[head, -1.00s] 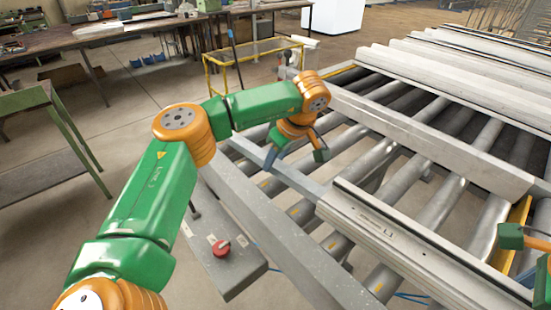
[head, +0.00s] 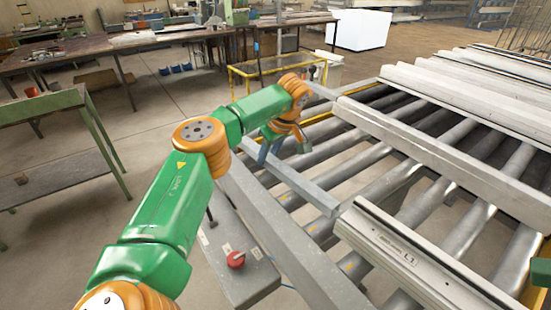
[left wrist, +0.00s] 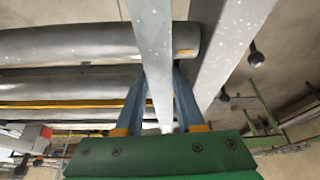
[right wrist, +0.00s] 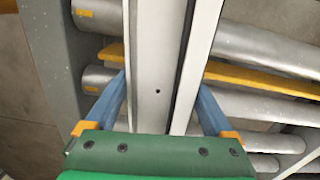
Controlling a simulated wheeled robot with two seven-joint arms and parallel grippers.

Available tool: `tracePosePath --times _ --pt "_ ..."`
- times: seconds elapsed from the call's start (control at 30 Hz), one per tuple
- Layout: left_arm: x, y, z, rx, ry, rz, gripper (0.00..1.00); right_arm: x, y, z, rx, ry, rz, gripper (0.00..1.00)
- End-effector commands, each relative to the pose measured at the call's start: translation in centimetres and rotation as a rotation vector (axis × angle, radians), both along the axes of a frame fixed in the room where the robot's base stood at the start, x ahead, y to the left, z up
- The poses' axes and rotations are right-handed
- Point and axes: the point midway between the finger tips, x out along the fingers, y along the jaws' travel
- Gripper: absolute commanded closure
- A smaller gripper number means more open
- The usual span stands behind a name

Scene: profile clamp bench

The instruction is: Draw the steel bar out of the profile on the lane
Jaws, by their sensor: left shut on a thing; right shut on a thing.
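The steel bar (head: 300,186) is a long grey square bar lying over the rollers. My left gripper (head: 268,154) is shut on it near its far end; the left wrist view shows the bar (left wrist: 153,45) between the blue fingers (left wrist: 160,75). The pale profile (head: 410,250) marked L1 lies on the lane at lower right. The bar's near end shows at the profile's far end; I cannot tell whether a small gap separates them. My right gripper (right wrist: 162,88) is shut on the profile (right wrist: 156,55). Only a green piece of the right arm shows in the head view.
Rollers (head: 395,185) run beneath the bar and profile. A grey side rail (head: 285,245) lies on the left, with a red knob (head: 236,259) on a box beside it. More pale profiles (head: 440,150) lie at right. A yellow frame (head: 265,70) stands behind.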

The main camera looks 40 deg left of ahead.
Motion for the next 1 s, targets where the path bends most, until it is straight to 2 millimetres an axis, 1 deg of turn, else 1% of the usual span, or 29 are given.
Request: tracePosePath --times 0.33,0.37,0.4,0.47,0.5,0.77,0.83,0.93,1.0 --pt "0.0 0.3 0.0 0.001 -0.001 -0.001 1.0 -0.1 0.0 -0.1 0.0 0.004 0.001 1.0" --pt "0.0 0.3 0.0 0.001 -0.001 -0.001 0.6 -0.1 0.0 -0.1 0.0 0.004 0.001 1.0" --pt "0.0 0.3 0.0 0.001 -0.001 -0.001 0.49 -0.1 0.0 -0.1 0.0 0.004 0.001 1.0" --pt "0.0 0.3 0.0 0.001 0.0 -0.001 0.33 -0.1 0.0 -0.1 0.0 0.004 0.001 1.0" --pt "0.0 0.3 0.0 0.001 0.0 -0.001 0.28 -0.1 0.0 -0.1 0.0 0.004 0.001 1.0" --pt "0.0 0.3 0.0 0.001 0.0 -0.001 0.28 -0.1 0.0 -0.1 0.0 0.004 0.001 1.0" --pt "0.0 0.1 0.3 0.001 -0.001 -0.001 0.28 -0.1 0.0 -0.1 0.0 0.004 0.001 1.0" --pt "0.0 -0.4 1.7 0.001 -0.003 -0.002 0.28 -0.1 0.0 -0.1 0.0 0.004 0.001 1.0" --pt "0.0 -1.0 3.1 0.001 -0.003 -0.002 0.28 -0.1 0.0 -0.1 0.0 0.004 0.001 1.0"
